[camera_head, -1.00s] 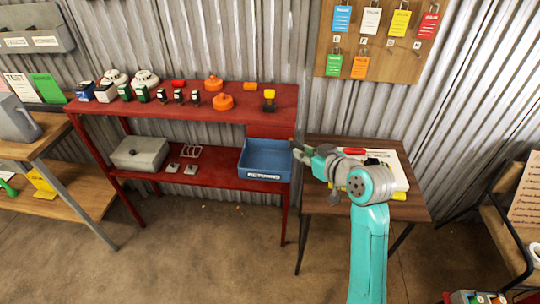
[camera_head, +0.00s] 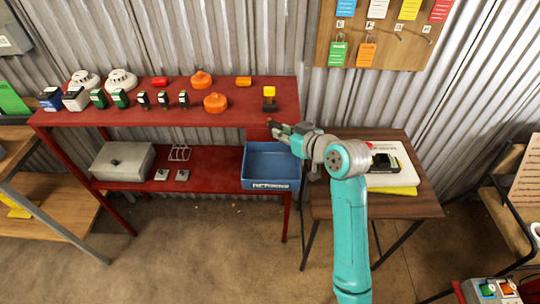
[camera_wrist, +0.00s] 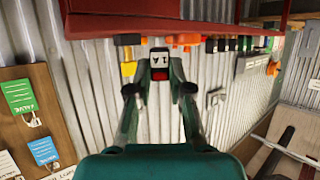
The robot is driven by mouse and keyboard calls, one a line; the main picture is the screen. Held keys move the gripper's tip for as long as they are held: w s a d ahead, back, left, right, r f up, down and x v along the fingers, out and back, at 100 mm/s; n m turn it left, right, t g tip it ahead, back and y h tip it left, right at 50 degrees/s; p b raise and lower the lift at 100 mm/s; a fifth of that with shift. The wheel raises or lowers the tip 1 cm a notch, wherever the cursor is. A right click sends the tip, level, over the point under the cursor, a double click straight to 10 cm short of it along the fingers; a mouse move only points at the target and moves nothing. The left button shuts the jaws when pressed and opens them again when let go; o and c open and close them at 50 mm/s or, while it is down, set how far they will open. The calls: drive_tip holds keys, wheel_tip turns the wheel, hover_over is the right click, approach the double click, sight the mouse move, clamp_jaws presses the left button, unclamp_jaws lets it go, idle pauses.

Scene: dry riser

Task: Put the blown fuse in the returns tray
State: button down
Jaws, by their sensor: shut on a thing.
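My gripper (camera_head: 275,129) is shut on a small dark fuse (camera_wrist: 160,66) with a white label reading "1 A" and a red patch. The wrist view shows the fuse between the two fingertips; in the head view it is too small to make out clearly. The blue returns tray (camera_head: 270,184), lettered on its front, sits at the right end of the red bench's lower shelf. In the head view my gripper appears above the tray's back edge, near the upper shelf's right front corner. The tray's inside looks empty where visible.
The red bench's upper shelf (camera_head: 225,112) holds detectors, small modules and orange domes. A grey box (camera_head: 122,161) stands on the lower shelf. A wooden table (camera_head: 415,205) with a white binder (camera_head: 400,180) is at right. A tag board (camera_head: 372,42) hangs behind.

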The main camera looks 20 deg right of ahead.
drive_tip(key=shift+f, duration=2.6)
drive_tip(key=c, duration=1)
unclamp_jaws()
drive_tip(key=shift+s, duration=0.1)
drive_tip(key=v, duration=1.2)
